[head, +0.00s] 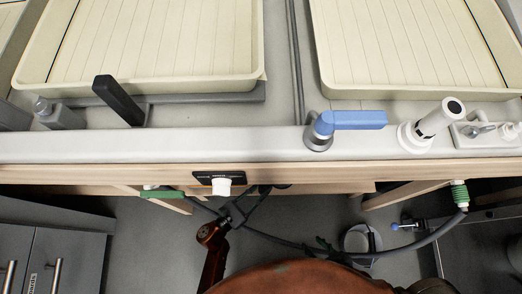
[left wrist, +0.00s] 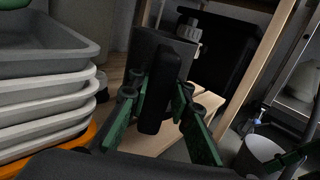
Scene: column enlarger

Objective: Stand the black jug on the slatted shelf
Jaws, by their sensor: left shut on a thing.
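In the left wrist view the black jug (left wrist: 150,52) is in front of my left gripper (left wrist: 160,112). Its green fingers are shut on the jug's black handle. Pale wooden slats of the slatted shelf (left wrist: 200,115) show beyond and below the jug. I cannot tell whether the jug's base touches them. In the head view the sink's front edge hides the jug, and only the dark back part of my left gripper shows below that edge. My right gripper (head: 322,244) is small and dark, left of a bucket; its opening is unclear.
A stack of trays (left wrist: 45,100) stands close on the left in the left wrist view. A white bucket (left wrist: 262,153) is at the right on the floor. The sink edge (head: 120,148) and a wooden rail overhang the space. A hose (head: 420,243) crosses the floor area.

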